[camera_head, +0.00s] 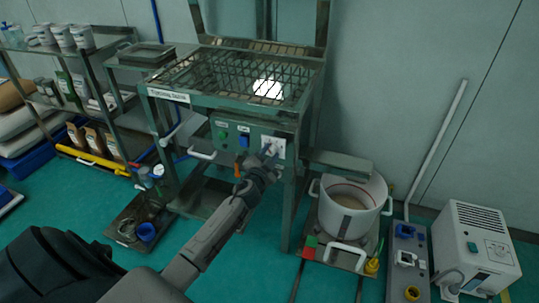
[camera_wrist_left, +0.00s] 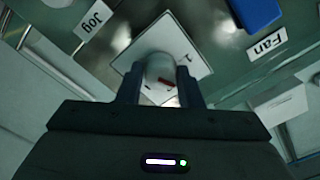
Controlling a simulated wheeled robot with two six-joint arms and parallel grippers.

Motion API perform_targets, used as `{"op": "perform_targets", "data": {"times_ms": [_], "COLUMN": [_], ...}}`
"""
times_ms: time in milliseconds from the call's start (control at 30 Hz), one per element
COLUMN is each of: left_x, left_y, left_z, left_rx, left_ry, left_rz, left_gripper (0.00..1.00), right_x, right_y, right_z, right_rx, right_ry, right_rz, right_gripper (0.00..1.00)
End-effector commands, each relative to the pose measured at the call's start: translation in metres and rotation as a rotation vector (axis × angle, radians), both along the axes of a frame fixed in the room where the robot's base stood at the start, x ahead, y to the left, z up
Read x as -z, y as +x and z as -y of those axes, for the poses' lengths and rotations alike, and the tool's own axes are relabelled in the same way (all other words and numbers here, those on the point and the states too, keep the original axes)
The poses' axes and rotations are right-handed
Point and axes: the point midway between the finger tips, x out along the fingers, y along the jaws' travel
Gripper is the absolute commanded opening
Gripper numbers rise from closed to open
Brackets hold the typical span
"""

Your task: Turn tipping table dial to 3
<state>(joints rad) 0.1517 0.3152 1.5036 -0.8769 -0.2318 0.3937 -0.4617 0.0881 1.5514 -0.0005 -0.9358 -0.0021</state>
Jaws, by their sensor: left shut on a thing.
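The tipping table (camera_head: 230,90) stands at the centre back, a green-grey metal frame with a wire grid on top and a label on its front edge. Its front control panel (camera_head: 232,137) carries a green button, a blue switch and a white dial plate (camera_head: 279,147). My left gripper (camera_head: 268,158) reaches the panel at this plate. In the left wrist view, my left gripper (camera_wrist_left: 160,85) is shut on the grey dial knob (camera_wrist_left: 160,68), one finger on each side. My right gripper is not in view.
A white pot (camera_head: 350,208) stands on a low stand right of the table. A white machine box (camera_head: 478,245) is at far right. A shelf (camera_head: 70,95) with jars and bags is at left. A floor tray (camera_head: 138,220) lies front left.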

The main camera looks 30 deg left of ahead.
Motion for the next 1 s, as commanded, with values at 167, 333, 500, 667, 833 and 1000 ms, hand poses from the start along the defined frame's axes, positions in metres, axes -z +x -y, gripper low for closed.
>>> {"op": "perform_targets", "data": {"times_ms": [167, 333, 500, 667, 833, 1000], "left_x": [0.000, 0.000, 0.000, 0.000, 0.000, 0.000], "left_y": [0.000, 0.000, 0.000, 0.000, 0.000, 0.000], "left_z": [0.000, 0.000, 0.000, 0.000, 0.000, 0.000], "left_rx": [0.000, 0.001, 0.000, 0.000, 0.000, 0.000], "left_ry": [0.024, 0.096, 0.216, 0.351, 0.487, 0.603], "left_rz": [-0.006, -0.024, -0.053, -0.086, -0.118, -0.146], "left_gripper": [0.10, 0.10, 0.10, 0.10, 0.10, 0.10], "right_x": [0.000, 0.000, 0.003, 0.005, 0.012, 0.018], "right_y": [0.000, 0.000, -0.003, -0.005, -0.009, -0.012], "right_z": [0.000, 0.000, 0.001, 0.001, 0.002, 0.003], "right_rx": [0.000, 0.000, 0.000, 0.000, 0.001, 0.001], "right_ry": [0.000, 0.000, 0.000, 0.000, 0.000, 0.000], "right_rz": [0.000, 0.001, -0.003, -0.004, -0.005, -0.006], "right_gripper": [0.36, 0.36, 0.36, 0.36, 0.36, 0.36]}}
